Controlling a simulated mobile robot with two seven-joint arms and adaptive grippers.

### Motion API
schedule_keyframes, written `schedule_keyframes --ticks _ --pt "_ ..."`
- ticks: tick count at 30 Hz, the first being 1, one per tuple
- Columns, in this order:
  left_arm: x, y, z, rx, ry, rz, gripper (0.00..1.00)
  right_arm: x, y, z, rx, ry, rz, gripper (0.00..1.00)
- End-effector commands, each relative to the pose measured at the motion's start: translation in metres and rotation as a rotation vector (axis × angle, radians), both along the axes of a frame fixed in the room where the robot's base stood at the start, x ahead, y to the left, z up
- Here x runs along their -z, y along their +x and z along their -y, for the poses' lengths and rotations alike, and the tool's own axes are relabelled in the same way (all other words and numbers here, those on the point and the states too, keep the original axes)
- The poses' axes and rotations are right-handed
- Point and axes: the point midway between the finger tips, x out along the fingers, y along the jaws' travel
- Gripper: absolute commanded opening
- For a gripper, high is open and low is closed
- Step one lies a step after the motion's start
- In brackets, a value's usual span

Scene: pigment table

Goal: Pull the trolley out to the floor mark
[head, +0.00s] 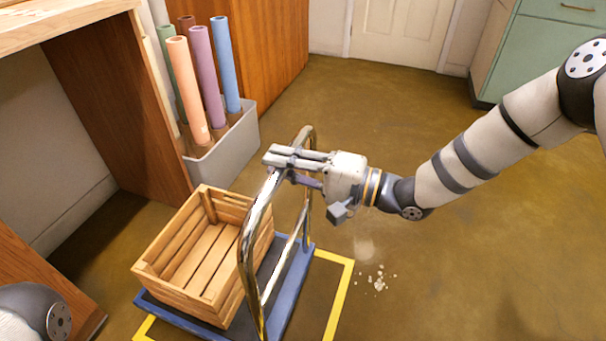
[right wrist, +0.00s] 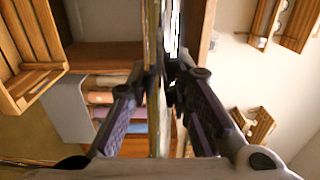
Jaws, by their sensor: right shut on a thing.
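The trolley (head: 290,290) has a blue platform and a tall chrome handle. A slatted wooden crate (head: 185,300), empty inside, stands on the platform. The floor mark (head: 341,300) is a yellow outline; it shows right of the platform and at its lower left corner. The platform covers part of the outline's far line and reaches past it toward the table. My right gripper (head: 284,164) is shut on the top of the handle. The right wrist view shows the handle bar (right wrist: 154,100) between the fingers. My left gripper is out of view; only part of that arm shows at lower left.
A grey bin (head: 228,142) with several coloured rolls stands behind the trolley, beside a wooden table (head: 110,85). Small pale bits (head: 378,281) lie on the floor right of the mark. The brown floor to the right is otherwise open. A green cabinet (head: 545,60) stands far right.

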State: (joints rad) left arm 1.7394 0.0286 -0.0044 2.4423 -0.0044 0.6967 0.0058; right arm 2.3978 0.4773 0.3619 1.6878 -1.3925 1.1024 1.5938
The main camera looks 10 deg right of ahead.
Motion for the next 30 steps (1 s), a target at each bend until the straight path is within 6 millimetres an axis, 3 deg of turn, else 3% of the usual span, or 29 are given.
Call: schedule_keyframes --ticks 4,5,7,8,22,30 --pt "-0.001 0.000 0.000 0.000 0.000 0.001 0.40 -0.002 -0.001 0.000 -0.003 0.001 0.003 0.00" --pt "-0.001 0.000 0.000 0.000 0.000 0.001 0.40 -0.002 -0.001 0.000 -0.003 0.002 0.003 0.26" --pt "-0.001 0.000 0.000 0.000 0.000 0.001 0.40 -0.001 -0.001 0.000 -0.003 0.002 0.001 0.42" --pt "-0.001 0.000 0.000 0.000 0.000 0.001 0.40 -0.001 -0.002 0.000 -0.002 0.001 0.001 0.43" --pt "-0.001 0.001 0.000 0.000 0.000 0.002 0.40 0.002 -0.003 0.002 0.000 -0.004 -0.007 0.43" --pt "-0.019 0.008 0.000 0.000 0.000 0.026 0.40 -0.002 -0.029 0.042 0.002 -0.004 -0.006 0.43"
